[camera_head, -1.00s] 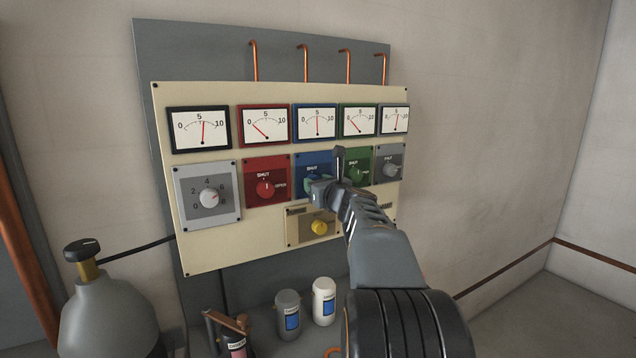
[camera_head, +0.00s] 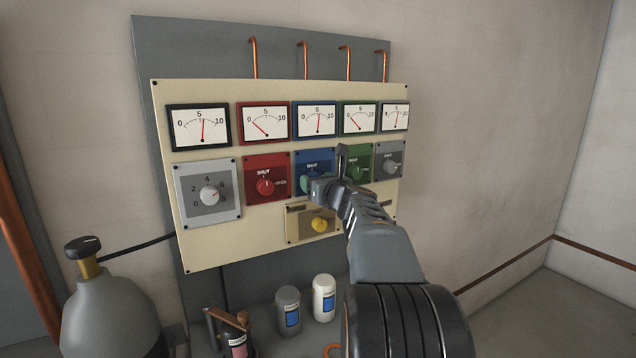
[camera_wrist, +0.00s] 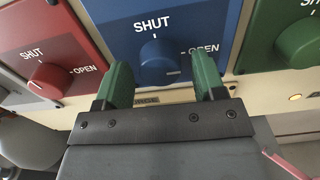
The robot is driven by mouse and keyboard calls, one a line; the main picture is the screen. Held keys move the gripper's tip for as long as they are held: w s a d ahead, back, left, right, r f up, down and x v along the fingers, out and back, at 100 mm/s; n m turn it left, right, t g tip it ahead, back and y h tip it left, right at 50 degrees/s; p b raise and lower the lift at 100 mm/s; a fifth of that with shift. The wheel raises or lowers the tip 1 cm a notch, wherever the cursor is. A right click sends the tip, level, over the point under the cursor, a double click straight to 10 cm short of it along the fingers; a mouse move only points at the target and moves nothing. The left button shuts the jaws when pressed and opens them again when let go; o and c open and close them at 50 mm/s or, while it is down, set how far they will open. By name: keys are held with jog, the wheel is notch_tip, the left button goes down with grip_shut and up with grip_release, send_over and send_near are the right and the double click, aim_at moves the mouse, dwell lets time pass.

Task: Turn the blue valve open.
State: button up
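The blue valve panel (camera_head: 313,160) is partly hidden by my gripper in the head view. In the wrist view the blue panel (camera_wrist: 200,22) shows its round blue knob (camera_wrist: 158,58), with SHUT above it and OPEN to its right. A faint pale mark shows low on the knob's right side; I cannot tell the exact setting. My gripper (camera_wrist: 162,82) is open, its two green fingers apart to the left and right of the knob. I cannot tell whether either finger touches it. The blue-framed gauge (camera_head: 317,120) above reads a little over 5.
A red valve (camera_head: 266,184) is left of the blue one, and a green valve (camera_head: 357,169) is right of it. A yellow knob (camera_head: 319,224) sits below. Bottles (camera_head: 324,296) and a grey gas cylinder (camera_head: 110,310) stand lower down. The right-hand wall is clear.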

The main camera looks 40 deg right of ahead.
jog(key=shift+o, duration=0.3)
jog(key=s+a+b, duration=0.2)
jog(key=s, duration=1.1)
jog(key=shift+s, duration=0.35)
jog(key=s+a+f+n+g+y, duration=0.15)
jog(key=a+f+n+g, duration=0.25)
jog(key=f+n, duration=0.55)
jog(key=s+a+f+n+g+y, duration=0.15)
jog(key=a+f+n+g, duration=0.3)
jog(key=f+n, duration=0.45)
jog(key=s+a+f+n+g, duration=0.2)
jog(key=s+a+f+n, duration=0.2)
jog(key=a+n, duration=0.4)
jog(key=s+a+f+n+g, duration=0.3)
jog(key=a+n, duration=0.5)
jog(key=n, duration=0.3)
jog(key=shift+s+a+f+g, duration=0.3)
jog(key=shift+s+f, duration=0.35)
jog(key=shift+f, duration=0.55)
